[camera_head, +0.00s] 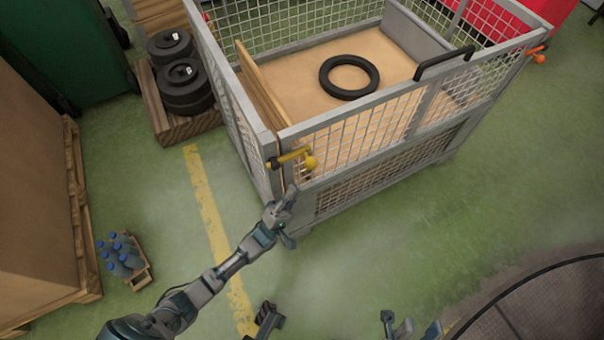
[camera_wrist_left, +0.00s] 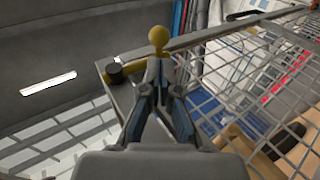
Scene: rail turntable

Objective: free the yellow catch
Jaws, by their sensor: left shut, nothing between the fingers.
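The yellow catch (camera_head: 292,157) sits at the near corner of the grey mesh cage (camera_head: 262,140), a short bar ending in a round yellow knob. In the left wrist view the yellow catch (camera_wrist_left: 158,35) shows its knob just beyond my fingertips, with a black end piece to the left. My left gripper (camera_head: 290,191) is shut and empty just below the catch in the head view; it also fills the middle of the left wrist view (camera_wrist_left: 157,75). Whether the fingertips touch the catch I cannot tell. Dark parts of mine show at the bottom edge; I cannot identify my right gripper among them.
A black ring (camera_head: 349,77) lies inside the cage. The cage has a black handle (camera_head: 444,62) on its top rail and an orange catch (camera_head: 538,56) at the far right corner. Blue-capped bottles (camera_head: 120,254) and black discs (camera_head: 184,86) stand to the left.

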